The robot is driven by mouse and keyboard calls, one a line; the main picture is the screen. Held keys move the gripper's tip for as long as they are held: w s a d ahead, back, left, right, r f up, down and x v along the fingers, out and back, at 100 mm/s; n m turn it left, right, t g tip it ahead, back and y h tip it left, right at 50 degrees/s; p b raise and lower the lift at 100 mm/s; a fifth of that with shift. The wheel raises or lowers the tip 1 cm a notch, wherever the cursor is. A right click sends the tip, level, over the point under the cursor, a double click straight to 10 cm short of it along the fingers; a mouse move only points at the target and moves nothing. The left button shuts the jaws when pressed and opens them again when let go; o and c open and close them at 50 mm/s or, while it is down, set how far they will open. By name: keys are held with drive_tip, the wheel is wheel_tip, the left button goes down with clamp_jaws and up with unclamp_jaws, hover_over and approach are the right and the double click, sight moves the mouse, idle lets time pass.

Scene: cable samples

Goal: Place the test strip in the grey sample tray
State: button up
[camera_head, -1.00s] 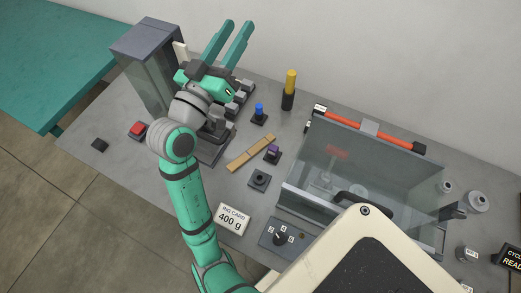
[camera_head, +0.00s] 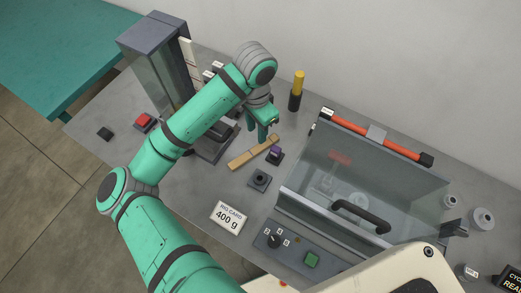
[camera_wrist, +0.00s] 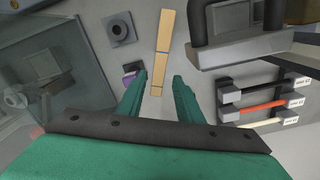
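A thin tan strip (camera_head: 254,152), which looks like the test strip, lies flat on the grey bench. My gripper (camera_head: 263,132) points down by the strip's far end. In the wrist view my gripper (camera_wrist: 159,79) is open, with nothing held. The strip's near end shows between the fingertips there; how high they are above it is hard to tell. I cannot make out for certain which thing is the grey sample tray.
A purple-topped button (camera_head: 276,152) sits close beside the strip. A clear-walled box (camera_head: 345,180) with a black handle stands to the right. A yellow-and-black post (camera_head: 296,90) stands behind. A grey column machine (camera_head: 155,60) is at left. Labelled black, red and cream cable pieces (camera_wrist: 262,106) lie nearby.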

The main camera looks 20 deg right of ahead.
hover_over(258, 148)
drive_tip(key=f, duration=0.4)
drive_tip(key=shift+s+a+f, duration=0.15)
drive_tip(key=shift+a+f, duration=0.05)
drive_tip(key=shift+f, duration=0.1)
drive_tip(key=shift+d+f, duration=0.15)
drive_tip(key=shift+f, duration=1.3)
drive_tip(key=shift+d+f, duration=0.1)
drive_tip(key=shift+f, duration=1.3)
clamp_jaws()
